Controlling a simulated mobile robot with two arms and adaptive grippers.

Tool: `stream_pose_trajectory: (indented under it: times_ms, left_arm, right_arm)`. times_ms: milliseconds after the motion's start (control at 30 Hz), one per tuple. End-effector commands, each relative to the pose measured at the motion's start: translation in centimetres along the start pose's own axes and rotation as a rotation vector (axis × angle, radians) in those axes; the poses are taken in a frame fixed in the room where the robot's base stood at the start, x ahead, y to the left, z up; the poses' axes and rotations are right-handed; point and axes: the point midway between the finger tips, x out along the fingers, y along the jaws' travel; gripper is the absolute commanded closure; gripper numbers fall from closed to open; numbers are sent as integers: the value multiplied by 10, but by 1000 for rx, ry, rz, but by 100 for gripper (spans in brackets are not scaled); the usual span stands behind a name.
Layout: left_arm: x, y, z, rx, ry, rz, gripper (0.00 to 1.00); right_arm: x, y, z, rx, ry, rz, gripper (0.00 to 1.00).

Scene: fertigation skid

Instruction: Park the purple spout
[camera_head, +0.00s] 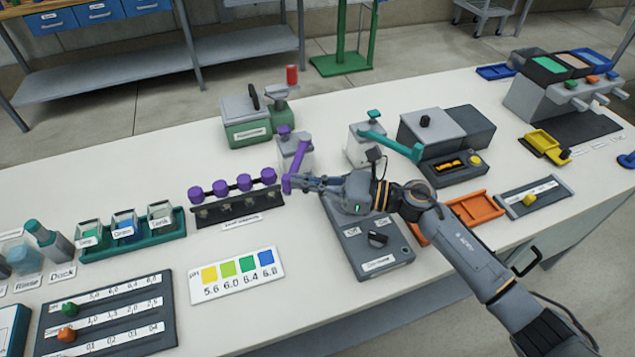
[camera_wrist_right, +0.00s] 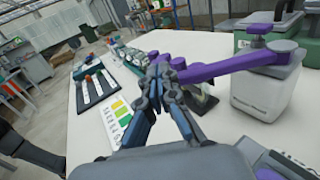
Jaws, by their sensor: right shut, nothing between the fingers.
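The purple spout (camera_head: 298,160) sits on a white canister with a grey top (camera_head: 295,143). It reaches toward the front and ends in a short downturned tip. In the right wrist view the purple spout (camera_wrist_right: 222,66) runs from the canister (camera_wrist_right: 265,92) at right across to behind my fingers. My right gripper (camera_head: 291,184) is shut and empty, close against the spout's free end; I cannot tell if they touch. Its fingertips show in the wrist view (camera_wrist_right: 159,72), in front of the spout's end. My left gripper is not in view.
A rack of purple knobs (camera_head: 236,200) stands left of the spout tip. A second canister (camera_head: 362,146) with a teal spout (camera_head: 392,143) stands right of it. A grey switch box (camera_head: 368,250) lies below my right wrist. A pH colour card (camera_head: 236,275) lies in front.

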Motion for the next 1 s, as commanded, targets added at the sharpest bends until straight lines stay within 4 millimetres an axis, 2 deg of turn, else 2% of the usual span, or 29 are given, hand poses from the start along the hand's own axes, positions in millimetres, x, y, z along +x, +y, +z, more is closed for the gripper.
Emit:
stream_pose_trajectory:
  times_ms: [33, 100, 567, 667, 767, 1000]
  left_arm:
    - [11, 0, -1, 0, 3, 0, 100]
    - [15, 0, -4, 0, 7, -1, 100]
    - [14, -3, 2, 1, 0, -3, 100]
    - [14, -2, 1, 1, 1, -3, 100]
    - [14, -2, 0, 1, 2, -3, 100]
    - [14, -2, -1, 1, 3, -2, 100]
  right_arm:
    - [7, 2, -4, -5, -3, -2, 100]
    - [10, 2, -3, -3, -2, -3, 100]
    - [11, 3, 0, 0, -1, -3, 100]
    - [2, 3, -1, 1, 0, -5, 100]
    - [-15, 3, -1, -1, 2, -5, 100]
    - [-68, 2, -1, 0, 2, -7, 100]
